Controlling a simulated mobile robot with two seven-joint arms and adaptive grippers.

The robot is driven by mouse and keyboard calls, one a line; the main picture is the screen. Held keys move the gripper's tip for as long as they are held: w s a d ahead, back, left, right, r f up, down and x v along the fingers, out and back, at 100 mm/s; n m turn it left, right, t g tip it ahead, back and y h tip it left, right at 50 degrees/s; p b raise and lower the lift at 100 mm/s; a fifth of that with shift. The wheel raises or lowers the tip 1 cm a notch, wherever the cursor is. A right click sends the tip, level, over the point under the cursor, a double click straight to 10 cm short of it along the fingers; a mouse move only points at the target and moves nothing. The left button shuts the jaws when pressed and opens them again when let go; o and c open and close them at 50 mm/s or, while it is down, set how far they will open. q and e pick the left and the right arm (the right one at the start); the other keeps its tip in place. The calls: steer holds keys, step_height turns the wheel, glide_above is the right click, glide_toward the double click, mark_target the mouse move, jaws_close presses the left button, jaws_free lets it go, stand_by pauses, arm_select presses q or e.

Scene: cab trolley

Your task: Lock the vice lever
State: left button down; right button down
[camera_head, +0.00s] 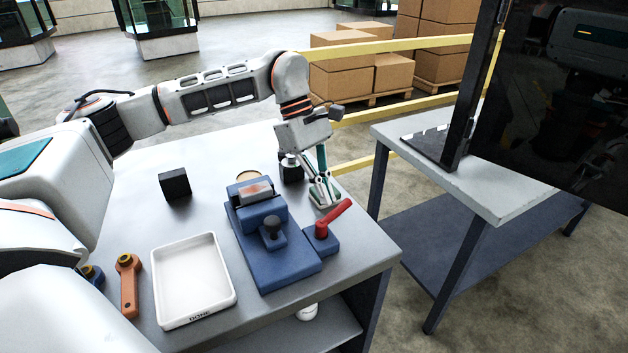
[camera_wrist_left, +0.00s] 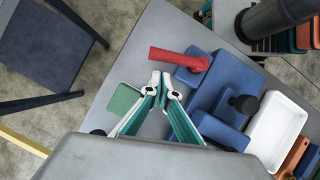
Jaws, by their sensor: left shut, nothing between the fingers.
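The blue vice (camera_head: 272,262) stands on the grey trolley top, with a metal block (camera_head: 254,191) between its jaws and a black knob (camera_head: 271,227) on it. The red vice lever (camera_head: 335,218) sits on a blue block at the vice's right side and points up and right. My left gripper (camera_head: 327,203) is shut and empty, pointing down just behind the lever. In the left wrist view the closed fingertips (camera_wrist_left: 161,79) are beside the red lever (camera_wrist_left: 180,59), with a small gap seen between them. The vice also shows there (camera_wrist_left: 222,95). My right gripper is not in view.
A white tray (camera_head: 192,314) marked DONE stands left of the vice, with an orange tool (camera_head: 129,286) beside it. A black block (camera_head: 174,184) is at the back left. A second table (camera_head: 480,190) with a dark screen is at the right, across a gap.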

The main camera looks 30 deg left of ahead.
arm_select(q)
steer(key=shift+s+d+r, duration=0.15)
steer(key=shift+d, duration=0.4)
